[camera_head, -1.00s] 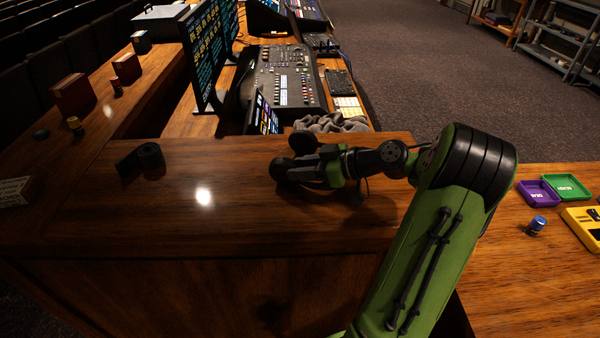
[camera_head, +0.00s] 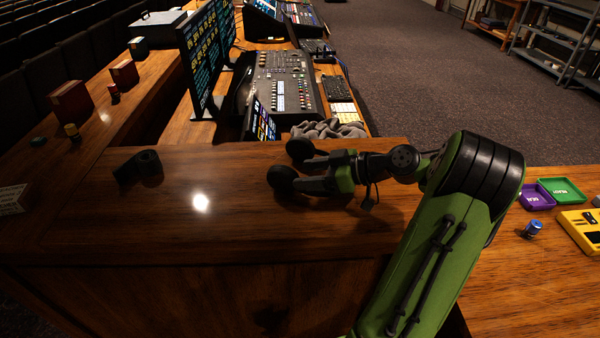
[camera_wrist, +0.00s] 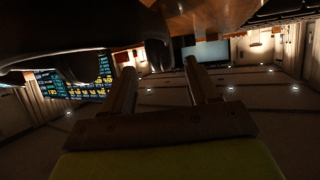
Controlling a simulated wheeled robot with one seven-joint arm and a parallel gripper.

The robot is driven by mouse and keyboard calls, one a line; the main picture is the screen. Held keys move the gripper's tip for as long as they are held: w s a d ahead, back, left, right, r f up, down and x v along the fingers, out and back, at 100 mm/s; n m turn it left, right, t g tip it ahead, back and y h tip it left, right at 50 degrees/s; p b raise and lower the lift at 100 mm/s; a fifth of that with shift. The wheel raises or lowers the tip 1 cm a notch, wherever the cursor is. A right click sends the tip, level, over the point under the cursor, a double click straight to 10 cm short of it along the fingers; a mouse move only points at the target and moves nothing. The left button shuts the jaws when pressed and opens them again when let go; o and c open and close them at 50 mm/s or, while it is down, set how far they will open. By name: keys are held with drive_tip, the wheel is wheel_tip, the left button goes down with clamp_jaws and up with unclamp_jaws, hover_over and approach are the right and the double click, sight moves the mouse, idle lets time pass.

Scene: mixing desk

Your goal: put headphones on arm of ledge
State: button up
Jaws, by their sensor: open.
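Two round dark pads, which look like the ear cups of the headphones (camera_head: 283,179), show over the wooden ledge (camera_head: 220,227) at its right part. Their band cannot be made out. My gripper (camera_head: 306,169) reaches in from the right, low over the ledge, with its dark fingers spread and pointing at the pads. Whether the fingers touch them cannot be told. In the wrist view my gripper (camera_wrist: 158,78) shows its two fingers apart with nothing clearly between them. A large dark curved shape fills the upper left there, too dark to name.
A black roll (camera_head: 138,167) lies left on the ledge. Beyond it stand monitors (camera_head: 203,60), a mixing console (camera_head: 285,85) and a grey cloth (camera_head: 328,129). The right desk holds trays (camera_head: 562,191), a blue can (camera_head: 532,229) and a yellow case (camera_head: 582,230). The ledge's middle is clear.

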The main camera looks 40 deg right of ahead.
drive_tip(key=p+v, duration=0.2)
drive_tip(key=v, duration=0.7)
drive_tip(key=w+a+m+g+h, duration=0.25)
drive_tip(key=a+g, duration=0.35)
drive_tip(key=a, duration=1.3)
drive_tip(key=s+a+r+m+h, duration=0.1)
drive_tip(key=s+a+m+h, duration=0.1)
drive_tip(key=s, duration=0.5)
drive_tip(key=s+a+m+h, duration=0.2)
drive_tip(key=s+a, duration=0.2)
drive_tip(key=s, duration=0.3)
drive_tip(key=shift+s+a+r+h, duration=0.2)
drive_tip(key=shift+s+r+h, duration=0.1)
drive_tip(key=shift+r+h, duration=0.05)
